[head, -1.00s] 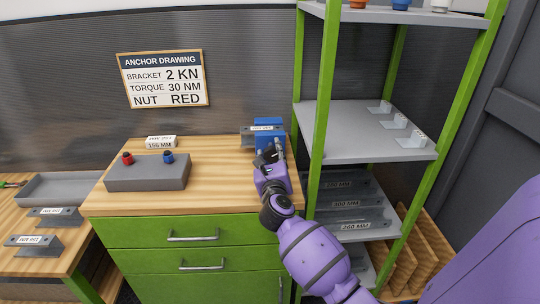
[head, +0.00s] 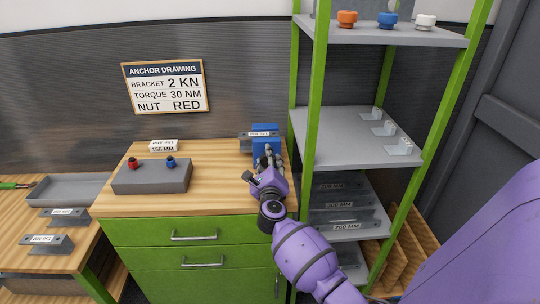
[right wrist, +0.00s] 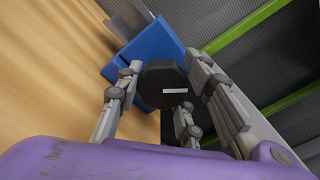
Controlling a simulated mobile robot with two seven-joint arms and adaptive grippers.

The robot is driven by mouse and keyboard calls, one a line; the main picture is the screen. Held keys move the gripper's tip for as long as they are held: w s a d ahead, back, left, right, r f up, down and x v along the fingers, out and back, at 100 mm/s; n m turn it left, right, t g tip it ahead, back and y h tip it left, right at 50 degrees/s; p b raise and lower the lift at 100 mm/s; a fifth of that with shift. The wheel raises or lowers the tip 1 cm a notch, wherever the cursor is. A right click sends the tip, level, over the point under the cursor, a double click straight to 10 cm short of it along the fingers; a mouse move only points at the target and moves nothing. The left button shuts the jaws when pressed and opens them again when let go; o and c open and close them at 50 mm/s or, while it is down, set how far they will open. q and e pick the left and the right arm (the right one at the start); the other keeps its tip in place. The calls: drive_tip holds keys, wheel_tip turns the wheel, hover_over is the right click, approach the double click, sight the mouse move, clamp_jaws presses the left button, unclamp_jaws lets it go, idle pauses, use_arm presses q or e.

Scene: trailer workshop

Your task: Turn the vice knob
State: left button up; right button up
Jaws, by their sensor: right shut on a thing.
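The blue vice (head: 265,131) stands at the back right of the wooden bench top, and it also shows in the right wrist view (right wrist: 148,45). A grey labelled bracket (head: 248,141) sits at its jaws. The vice's black round knob (right wrist: 160,77), with a small white mark, faces my right wrist camera. My right gripper (head: 267,161) is at the front of the vice. In the right wrist view its fingers (right wrist: 165,95) stand around the knob, shut on it. In the head view the knob is hidden by the gripper. My left gripper is out of view.
Left on the bench is a grey block (head: 152,177) with a red nut (head: 132,163) and a blue nut (head: 171,162). A green-post shelf (head: 345,139) stands close right of the vice. A wall sign (head: 165,88) reads torque 30 NM, nut red.

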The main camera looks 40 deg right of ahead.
drive_tip(key=shift+o, duration=0.2)
drive_tip(key=shift+w+a+r+n+p, duration=0.1)
drive_tip(key=shift+r+n+p, duration=0.1)
drive_tip(key=shift+n+p, duration=0.3)
drive_tip(key=shift+a+r+n+p, duration=0.15)
drive_tip(key=shift+n+p, duration=0.1)
drive_tip(key=shift+n, duration=0.45)
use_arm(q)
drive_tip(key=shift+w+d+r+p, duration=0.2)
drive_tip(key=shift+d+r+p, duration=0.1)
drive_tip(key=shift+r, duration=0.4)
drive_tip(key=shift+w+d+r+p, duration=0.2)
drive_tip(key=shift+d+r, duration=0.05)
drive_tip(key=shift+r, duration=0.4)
use_arm(e)
drive_tip(key=shift+d+f+n, duration=0.15)
drive_tip(key=shift+f+n, duration=0.05)
drive_tip(key=shift+n, duration=0.6)
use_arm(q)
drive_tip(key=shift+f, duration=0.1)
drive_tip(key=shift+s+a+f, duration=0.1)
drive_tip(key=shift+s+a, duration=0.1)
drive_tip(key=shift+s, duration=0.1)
use_arm(e)
drive_tip(key=shift+f, duration=0.1)
drive_tip(key=shift+c, duration=0.2)
